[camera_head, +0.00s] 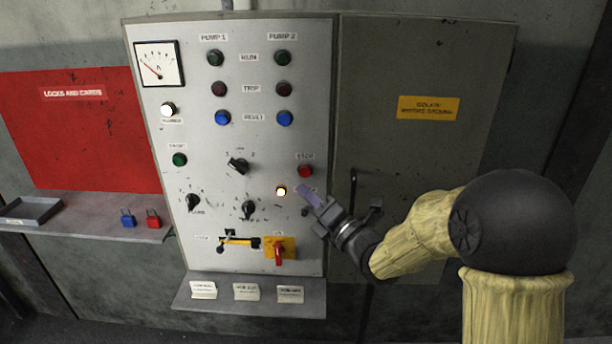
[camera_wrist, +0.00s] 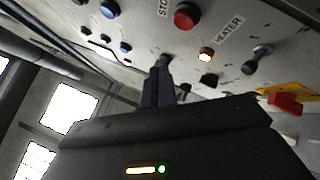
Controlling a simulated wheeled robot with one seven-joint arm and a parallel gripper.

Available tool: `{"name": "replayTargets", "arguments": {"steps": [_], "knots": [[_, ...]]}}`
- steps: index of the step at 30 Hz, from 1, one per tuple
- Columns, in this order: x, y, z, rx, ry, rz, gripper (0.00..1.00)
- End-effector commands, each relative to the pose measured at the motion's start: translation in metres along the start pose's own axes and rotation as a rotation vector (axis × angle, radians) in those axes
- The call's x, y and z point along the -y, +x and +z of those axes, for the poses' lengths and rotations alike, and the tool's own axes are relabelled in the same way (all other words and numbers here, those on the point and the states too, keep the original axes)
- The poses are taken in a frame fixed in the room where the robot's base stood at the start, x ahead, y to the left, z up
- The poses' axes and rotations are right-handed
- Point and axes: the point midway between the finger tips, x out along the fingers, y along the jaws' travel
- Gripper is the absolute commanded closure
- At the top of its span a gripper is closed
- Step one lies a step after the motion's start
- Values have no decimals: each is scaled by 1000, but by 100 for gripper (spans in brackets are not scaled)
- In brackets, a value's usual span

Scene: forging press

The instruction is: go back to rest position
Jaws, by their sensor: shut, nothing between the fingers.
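My gripper (camera_head: 308,193) is at the lower right of the grey control panel (camera_head: 225,60), just below the red stop button (camera_head: 305,171) and right of a lit lamp (camera_head: 281,191). Its fingers are shut with nothing between them. In the wrist view the closed fingers (camera_wrist: 158,84) point up toward the panel face. The red button (camera_wrist: 187,16) and the lit lamp (camera_wrist: 207,54) beside the HEATER label show there too. I cannot tell whether the fingertips touch the panel. My yellow-sleeved arm reaches in from the right.
A red-handled switch (camera_head: 279,252) on a yellow plate is below my gripper. A ledge with several cards (camera_head: 247,292) juts out at the panel's foot. A grey cabinet door (camera_head: 420,60) with a handle is behind my arm. A shelf (camera_head: 90,214) at left holds padlocks and a tray.

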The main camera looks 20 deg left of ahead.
Motion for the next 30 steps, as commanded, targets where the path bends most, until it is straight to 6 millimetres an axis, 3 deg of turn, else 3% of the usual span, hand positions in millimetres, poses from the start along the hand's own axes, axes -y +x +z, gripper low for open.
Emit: {"name": "replayTargets", "arguments": {"steps": [13,17,23,30], "knots": [[1,0,1,1,8,-9,100],[12,-9,11,22,84,-93,100],[53,-53,40,157,397,-387,100],[95,-143,63,491,873,-722,100]]}}
